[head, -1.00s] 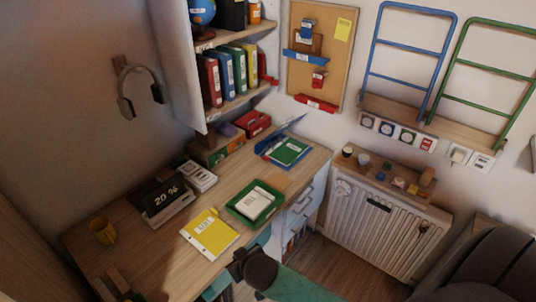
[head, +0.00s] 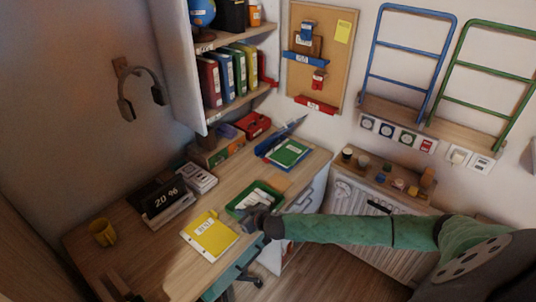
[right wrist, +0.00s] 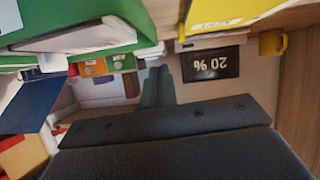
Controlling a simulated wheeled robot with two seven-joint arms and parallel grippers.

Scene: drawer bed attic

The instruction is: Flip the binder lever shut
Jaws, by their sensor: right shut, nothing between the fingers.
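A blue binder (head: 266,149) lies open at the back right of the desk, with a green booklet (head: 288,153) on it. Its lever is too small to make out in the head view. My right gripper (head: 256,214) is shut and empty, at the front edge of the green tray (head: 232,209), nearer the front than the binder. In the right wrist view, my right gripper's fingers (right wrist: 156,88) are together. A blue sheet (right wrist: 33,101), likely the binder's cover, shows at the left, apart from the fingers. My left gripper is not in view.
The desk also holds a yellow notepad (head: 210,237), a "20 %" display (head: 165,198), a yellow mug (head: 102,232) and a red box (head: 252,125). Upright binders (head: 225,75) stand on the shelf above. A radiator (head: 350,195) stands right of the desk.

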